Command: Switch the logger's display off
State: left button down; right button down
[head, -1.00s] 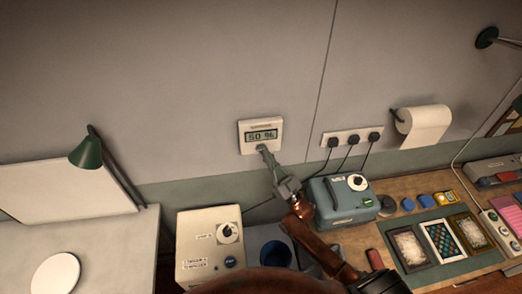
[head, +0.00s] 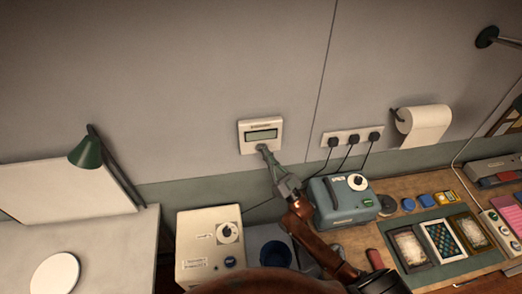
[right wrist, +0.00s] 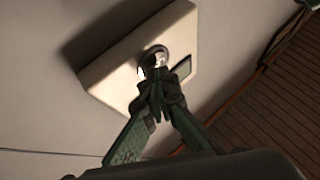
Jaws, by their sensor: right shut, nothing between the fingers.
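The logger (head: 275,146) is a small cream box on the wall, in the middle of the head view. Its display (head: 262,135) is blank, with no digits showing. My right gripper (head: 262,149) is shut and empty, with its fingertips at the logger's lower edge. In the right wrist view the logger (right wrist: 115,75) is tilted, and the closed fingertips (right wrist: 156,75) are at a round shiny button (right wrist: 155,57) on its face. I cannot tell whether they still touch it. My left gripper is not in view.
Below the logger are a blue-grey box (head: 334,211) with a dial, a cream box (head: 196,222) with a knob, and a dark blue bin (head: 276,253). A socket strip (head: 334,138) with several black plugs is to the right. The wall above the logger is clear.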

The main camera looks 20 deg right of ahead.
jog(key=shift+w, duration=0.15)
dwell(0.3)
jog(key=shift+s+a, duration=0.1)
jog(key=shift+s, duration=0.25)
jog(key=s+p, duration=0.1)
jog(key=s, duration=0.1)
jog(key=s+a, duration=0.1)
jog(key=s, duration=0.1)
jog(key=s+p, duration=0.1)
jog(key=shift+s+a+p, duration=0.25)
jog(key=shift+s+p, duration=0.05)
jog(key=shift+s, duration=0.1)
jog(key=shift+a+f, duration=0.1)
dwell(0.3)
